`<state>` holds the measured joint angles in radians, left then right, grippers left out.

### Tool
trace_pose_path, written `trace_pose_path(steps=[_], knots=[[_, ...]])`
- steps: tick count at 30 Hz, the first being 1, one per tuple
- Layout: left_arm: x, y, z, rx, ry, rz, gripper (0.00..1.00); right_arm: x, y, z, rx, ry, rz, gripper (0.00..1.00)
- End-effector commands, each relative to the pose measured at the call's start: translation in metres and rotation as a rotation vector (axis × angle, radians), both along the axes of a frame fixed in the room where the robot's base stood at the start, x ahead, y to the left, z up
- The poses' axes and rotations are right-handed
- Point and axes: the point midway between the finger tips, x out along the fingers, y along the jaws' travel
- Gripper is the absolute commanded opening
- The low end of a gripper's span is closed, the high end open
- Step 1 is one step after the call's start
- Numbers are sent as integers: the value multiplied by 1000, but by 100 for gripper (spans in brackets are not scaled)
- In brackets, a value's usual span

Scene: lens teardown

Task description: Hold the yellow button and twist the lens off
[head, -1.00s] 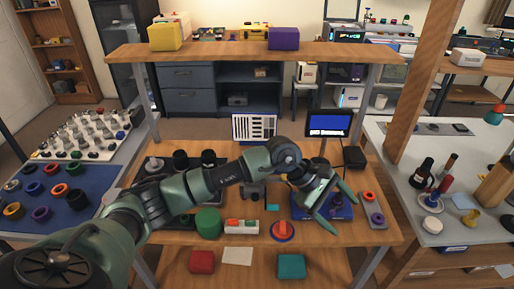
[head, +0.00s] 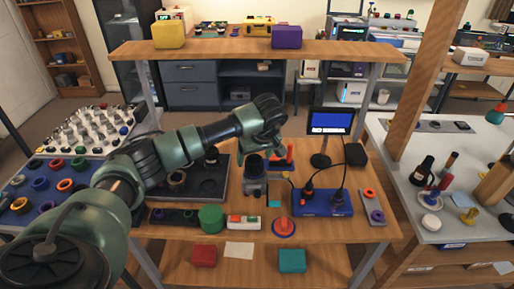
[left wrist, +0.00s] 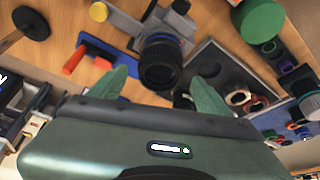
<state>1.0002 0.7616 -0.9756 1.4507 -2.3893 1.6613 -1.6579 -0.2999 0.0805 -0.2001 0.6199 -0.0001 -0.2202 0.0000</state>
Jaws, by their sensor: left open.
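The camera (head: 255,187), a grey body with a dark lens (head: 254,164) on it, stands mid-table. In the left wrist view the lens (left wrist: 160,64) shows its dark front ring, and the grey body (left wrist: 172,26) is behind it. A small yellow round piece (left wrist: 98,11), perhaps the yellow button, shows beside the camera; it also shows in the head view (head: 286,175). My left gripper (left wrist: 160,92) is open, its green fingers spread to either side of the lens in that view, with nothing held. In the head view its fingers are mostly hidden by my arm. My right gripper is not seen.
A blue and red tool (left wrist: 107,62) lies close to the left finger in the wrist view. A dark tray (head: 208,188) is left of the camera, a green cylinder (head: 211,219) in front, and a blue box (head: 322,204) with cables right. A shelf (head: 230,49) crosses behind.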

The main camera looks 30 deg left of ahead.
Motion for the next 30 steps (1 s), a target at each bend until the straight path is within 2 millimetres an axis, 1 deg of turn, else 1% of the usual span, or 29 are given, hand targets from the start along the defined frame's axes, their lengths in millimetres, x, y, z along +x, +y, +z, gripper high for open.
trace_pose_path(steps=[1,6,15,16,17,18,20,21,24,26,30], knots=[[1,2,-5,-1,3,1,78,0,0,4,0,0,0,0],[4,5,-18,-1,1,-1,78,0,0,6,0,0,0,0],[5,6,-21,-2,-1,-1,78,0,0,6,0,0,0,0],[5,6,-21,-2,-1,-1,72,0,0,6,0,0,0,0],[5,6,-21,-2,-1,-1,64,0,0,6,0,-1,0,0],[5,6,-21,-2,-1,-1,53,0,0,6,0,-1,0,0],[5,6,-21,-2,-1,-1,36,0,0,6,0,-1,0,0],[5,6,-21,-2,-1,-1,25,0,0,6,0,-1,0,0],[5,6,-21,-2,-1,-1,0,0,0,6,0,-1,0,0],[5,6,-21,-3,0,7,0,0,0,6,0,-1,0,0],[6,5,-20,-2,-2,134,0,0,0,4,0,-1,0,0]])
